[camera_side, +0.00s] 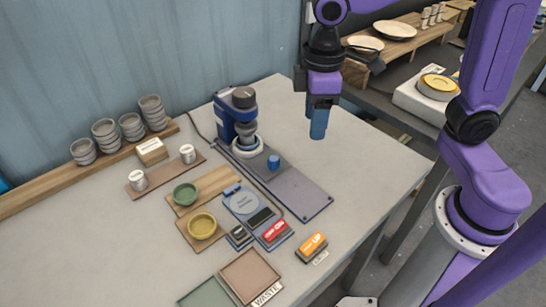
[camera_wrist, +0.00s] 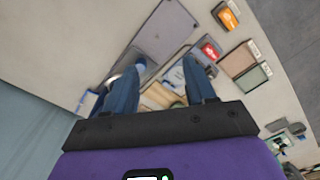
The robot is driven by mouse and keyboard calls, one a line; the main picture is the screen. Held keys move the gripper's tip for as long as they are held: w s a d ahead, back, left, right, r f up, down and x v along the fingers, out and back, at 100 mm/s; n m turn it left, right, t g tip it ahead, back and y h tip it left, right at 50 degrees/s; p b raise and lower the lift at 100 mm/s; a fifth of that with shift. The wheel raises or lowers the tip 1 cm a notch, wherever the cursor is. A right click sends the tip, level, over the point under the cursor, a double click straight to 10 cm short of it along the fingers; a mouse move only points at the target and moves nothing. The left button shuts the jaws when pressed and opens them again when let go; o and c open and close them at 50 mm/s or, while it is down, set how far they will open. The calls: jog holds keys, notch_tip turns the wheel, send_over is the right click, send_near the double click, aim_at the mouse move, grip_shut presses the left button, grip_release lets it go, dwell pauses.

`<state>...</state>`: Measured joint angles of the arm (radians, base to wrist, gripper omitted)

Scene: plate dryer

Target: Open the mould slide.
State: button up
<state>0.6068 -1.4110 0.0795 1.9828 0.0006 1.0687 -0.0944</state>
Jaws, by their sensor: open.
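The press (camera_side: 237,115) is a blue and dark machine with a grey stacked head over a pale ring. A long grey base plate (camera_side: 300,192) runs from it toward the table's front right. A small blue knob (camera_side: 273,161) stands on the plate just beside the ring; I take it for the mould slide's handle. My gripper (camera_side: 317,118) hangs above the table, right of the press and well clear of the knob. Its blue fingers are apart with nothing between them. In the wrist view my gripper (camera_wrist: 162,85) partly hides the press; the base plate (camera_wrist: 166,28) shows beyond the fingers.
A scale (camera_side: 243,202), green bowl (camera_side: 185,193), yellow bowl (camera_side: 202,226), red switch (camera_side: 275,231) and orange UP button (camera_side: 312,245) lie in front of the press. Stacked grey cups (camera_side: 105,133) stand along the wall. The table right of the plate is bare.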

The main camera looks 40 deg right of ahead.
jog(key=m, duration=0.1)
send_near(274, 158)
notch_tip(274, 158, down, 10)
jog(key=shift+w+a+f, duration=0.1)
jog(key=shift+w, duration=0.05)
dwell(0.6)
